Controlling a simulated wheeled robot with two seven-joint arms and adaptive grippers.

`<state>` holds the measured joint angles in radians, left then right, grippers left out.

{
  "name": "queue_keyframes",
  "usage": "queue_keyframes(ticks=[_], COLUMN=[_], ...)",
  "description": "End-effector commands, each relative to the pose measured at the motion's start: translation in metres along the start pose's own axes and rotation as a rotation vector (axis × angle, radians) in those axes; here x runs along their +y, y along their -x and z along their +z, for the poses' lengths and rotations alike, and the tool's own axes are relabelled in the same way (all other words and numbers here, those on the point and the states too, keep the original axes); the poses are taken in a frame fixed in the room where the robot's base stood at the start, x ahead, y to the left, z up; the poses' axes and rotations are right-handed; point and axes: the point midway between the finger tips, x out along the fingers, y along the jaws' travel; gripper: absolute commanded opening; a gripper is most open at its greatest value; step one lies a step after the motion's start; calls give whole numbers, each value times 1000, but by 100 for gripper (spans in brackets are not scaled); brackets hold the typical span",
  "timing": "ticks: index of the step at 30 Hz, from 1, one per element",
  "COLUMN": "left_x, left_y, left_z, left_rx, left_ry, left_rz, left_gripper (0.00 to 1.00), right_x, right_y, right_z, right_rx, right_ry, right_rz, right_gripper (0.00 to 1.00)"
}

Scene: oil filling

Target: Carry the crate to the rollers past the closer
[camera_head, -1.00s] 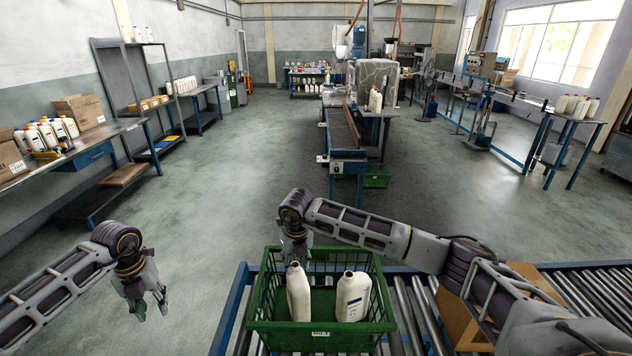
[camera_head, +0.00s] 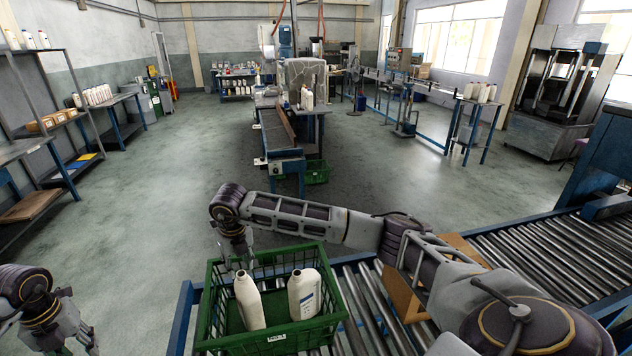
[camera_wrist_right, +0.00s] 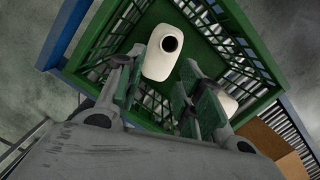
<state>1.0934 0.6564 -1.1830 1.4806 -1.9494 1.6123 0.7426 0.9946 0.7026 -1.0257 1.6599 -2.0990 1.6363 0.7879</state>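The green crate (camera_head: 274,338) sits at the left end of the roller conveyor, with two white bottles standing in it. The left bottle (camera_head: 249,302) leans; the right bottle (camera_head: 303,296) looks upright. My right gripper (camera_head: 237,262) is at the crate's back left rim. In the right wrist view its fingers (camera_wrist_right: 160,88) are apart over the crate (camera_wrist_right: 232,62), with a bottle (camera_wrist_right: 163,52) showing between them. Contact with the rim is unclear. My left gripper (camera_head: 78,346) is low at the left, away from the crate, fingers spread and partly cut off.
Rollers (camera_head: 535,255) run right from the crate towards a blue frame (camera_head: 602,150) at the right edge, perhaps the closer. A cardboard box (camera_head: 402,297) lies on the rollers beside the crate, partly behind my right arm. Open floor lies beyond the conveyor.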

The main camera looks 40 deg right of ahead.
Motion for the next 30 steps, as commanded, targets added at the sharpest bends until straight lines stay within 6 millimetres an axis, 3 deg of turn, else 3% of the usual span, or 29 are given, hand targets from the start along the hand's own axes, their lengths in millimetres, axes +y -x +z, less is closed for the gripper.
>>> queue_keyframes(ticks=[15, 30], left_x=[0, 0], left_y=[0, 0], left_z=[0, 0], left_rx=[0, 0], left_ry=[0, 0], left_rz=[0, 0], left_gripper=[37, 37], right_x=[0, -1], right_y=[72, 83], right_z=[1, 0], right_rx=[-2, 1], right_ry=[-1, 0], right_rz=[1, 0], right_gripper=[37, 37])
